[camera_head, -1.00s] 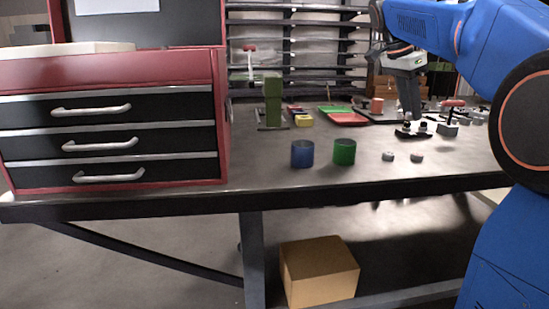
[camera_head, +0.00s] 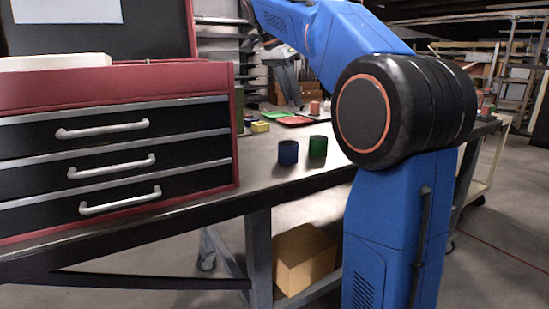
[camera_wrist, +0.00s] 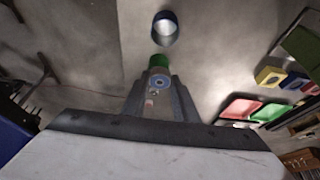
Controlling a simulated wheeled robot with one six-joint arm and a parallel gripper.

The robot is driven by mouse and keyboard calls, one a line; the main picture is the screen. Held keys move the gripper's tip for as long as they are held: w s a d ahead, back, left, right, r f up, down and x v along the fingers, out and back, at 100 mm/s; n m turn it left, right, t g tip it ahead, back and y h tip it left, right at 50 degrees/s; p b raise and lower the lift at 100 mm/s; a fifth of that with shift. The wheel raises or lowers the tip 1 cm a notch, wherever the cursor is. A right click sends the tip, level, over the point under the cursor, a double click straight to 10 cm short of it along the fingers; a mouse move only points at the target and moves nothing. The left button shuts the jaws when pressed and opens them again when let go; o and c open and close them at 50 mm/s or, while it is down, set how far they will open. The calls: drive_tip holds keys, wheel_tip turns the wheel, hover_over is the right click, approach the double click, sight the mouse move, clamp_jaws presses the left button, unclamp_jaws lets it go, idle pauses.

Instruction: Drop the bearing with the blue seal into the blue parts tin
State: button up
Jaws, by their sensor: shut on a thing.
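My gripper (camera_wrist: 158,88) is shut on a small grey bearing with a blue ring (camera_wrist: 158,80), which shows between the fingers in the wrist view. The blue tin (camera_wrist: 165,28) is open-topped and stands on the bench, beyond the fingertips at the top of that view. The green tin (camera_wrist: 160,61) lies between it and my fingertips in the picture, partly covered by the gripper. In the head view the blue tin (camera_head: 288,152) stands just left of the green tin (camera_head: 318,147). My fingertips and the held bearing cannot be made out there.
A red tool chest (camera_head: 115,140) with black drawers stands on the left of the bench. Red (camera_wrist: 241,108) and green trays (camera_wrist: 270,112) and a yellow block (camera_wrist: 268,76) lie to the right in the wrist view. A cardboard box (camera_head: 304,260) sits under the bench.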

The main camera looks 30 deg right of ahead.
drive_tip(key=shift+f, duration=2.95)
drive_tip(key=o, duration=1.1)
drive_tip(key=shift+o, duration=0.2)
drive_tip(key=shift+r, duration=0.1)
